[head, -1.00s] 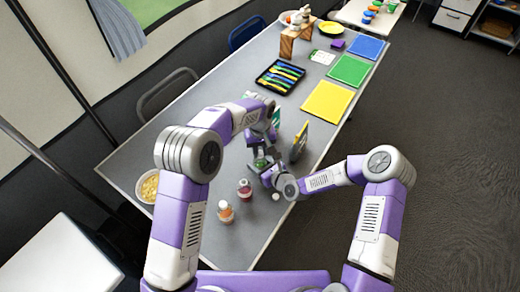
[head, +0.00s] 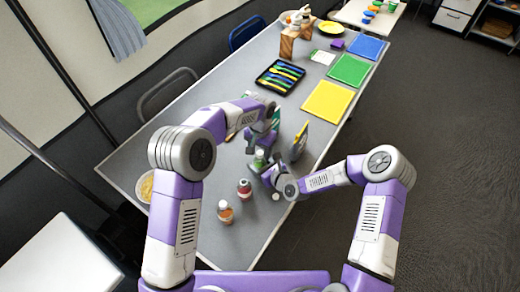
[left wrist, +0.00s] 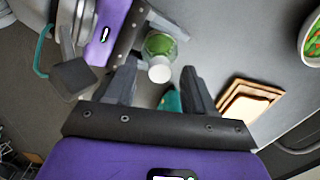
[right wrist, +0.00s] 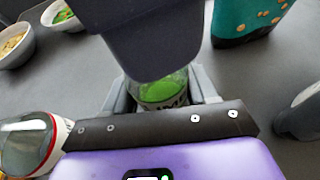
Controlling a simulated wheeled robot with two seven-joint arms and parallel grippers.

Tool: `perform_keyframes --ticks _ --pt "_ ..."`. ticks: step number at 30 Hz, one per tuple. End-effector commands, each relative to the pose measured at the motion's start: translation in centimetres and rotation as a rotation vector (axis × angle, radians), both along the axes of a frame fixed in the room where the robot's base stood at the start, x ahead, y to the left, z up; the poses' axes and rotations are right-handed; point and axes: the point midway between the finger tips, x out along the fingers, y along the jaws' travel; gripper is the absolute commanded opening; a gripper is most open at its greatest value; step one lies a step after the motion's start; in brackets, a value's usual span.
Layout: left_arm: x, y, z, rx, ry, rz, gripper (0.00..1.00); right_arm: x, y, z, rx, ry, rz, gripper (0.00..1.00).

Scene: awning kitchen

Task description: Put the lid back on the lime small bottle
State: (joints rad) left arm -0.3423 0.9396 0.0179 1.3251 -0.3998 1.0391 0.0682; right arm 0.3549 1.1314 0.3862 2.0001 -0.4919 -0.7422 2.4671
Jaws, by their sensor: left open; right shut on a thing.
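The lime small bottle (head: 260,161) stands near the table's right edge, green with a white top. In the left wrist view, a white lid (left wrist: 159,74) sits at the mouth of the bottle (left wrist: 160,47); I cannot tell how tightly. My right gripper (right wrist: 162,88) is shut around the bottle's body, which shows green (right wrist: 164,90) between its fingers. My left gripper (left wrist: 159,82) is open, its fingers spread either side of the lid and apart from it. In the right wrist view the left gripper's dark body hides the bottle's top.
A teal carton (right wrist: 250,20) is beside the grippers. A cutlery tray (head: 280,76) and coloured mats (head: 327,101) lie farther back.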

Motion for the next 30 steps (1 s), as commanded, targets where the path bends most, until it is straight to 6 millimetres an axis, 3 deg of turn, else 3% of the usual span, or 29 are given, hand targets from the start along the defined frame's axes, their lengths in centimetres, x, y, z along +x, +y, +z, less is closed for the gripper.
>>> perform_keyframes --ticks 7,21,30 --pt "0.0 0.0 1.0 -0.001 -0.002 0.001 0.54 0.0 0.0 0.0 0.001 -0.001 0.0 0.0" --pt "0.0 0.0 10.1 -0.002 -0.003 0.0 0.54 0.0 0.0 0.0 0.001 -0.001 0.0 0.0" --pt "0.0 0.0 12.0 0.0 0.0 -0.001 0.54 0.0 0.0 0.0 0.001 -0.001 0.0 0.0"
